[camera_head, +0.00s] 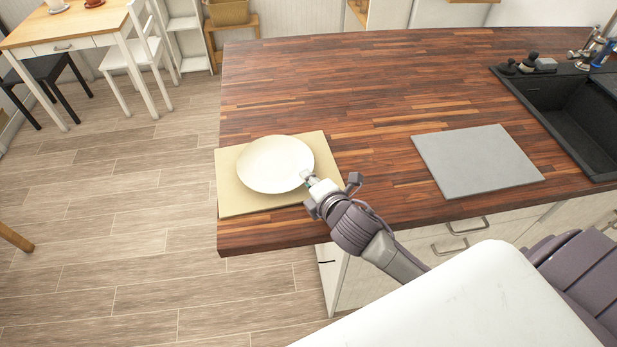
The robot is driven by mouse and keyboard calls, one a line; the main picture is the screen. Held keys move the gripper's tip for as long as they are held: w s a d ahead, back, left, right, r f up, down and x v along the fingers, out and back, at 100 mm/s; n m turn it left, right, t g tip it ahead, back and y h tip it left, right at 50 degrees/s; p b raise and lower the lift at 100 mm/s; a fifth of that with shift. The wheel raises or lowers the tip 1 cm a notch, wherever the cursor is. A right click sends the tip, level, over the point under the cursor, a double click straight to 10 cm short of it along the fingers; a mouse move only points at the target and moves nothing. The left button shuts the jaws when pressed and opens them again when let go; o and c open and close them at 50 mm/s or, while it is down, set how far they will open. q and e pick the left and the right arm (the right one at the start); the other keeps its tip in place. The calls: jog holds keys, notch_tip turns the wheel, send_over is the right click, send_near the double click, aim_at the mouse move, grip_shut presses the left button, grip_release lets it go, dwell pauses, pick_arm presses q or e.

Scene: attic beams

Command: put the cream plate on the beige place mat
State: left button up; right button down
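The cream plate (272,163) is round and lies over the beige place mat (240,203) at the left end of the wooden counter. The mat shows on all sides of the plate. My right gripper (307,177) is at the plate's right rim, and its fingertips meet or overlap the edge there. The fingers are small in the view, so I cannot tell whether they are closed on the rim. I cannot tell whether the plate rests fully on the mat or is slightly above it. My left gripper is not in view.
A grey mat (477,161) lies on the counter (370,90) to the right. A black sink (570,110) with a faucet is at the far right. The counter's left edge is close to the beige mat. The counter's middle is clear.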

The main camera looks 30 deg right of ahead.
jog(key=shift+f, duration=0.1)
jog(key=c, duration=1.6)
grip_release()
jog(key=shift+r, duration=0.2)
jog(key=shift+s, duration=0.4)
jog(key=b+v, duration=0.1)
jog(key=v, duration=1)
jog(key=shift+s+r+b, duration=0.1)
jog(key=shift+r+b, duration=0.05)
jog(key=shift+b, duration=0.15)
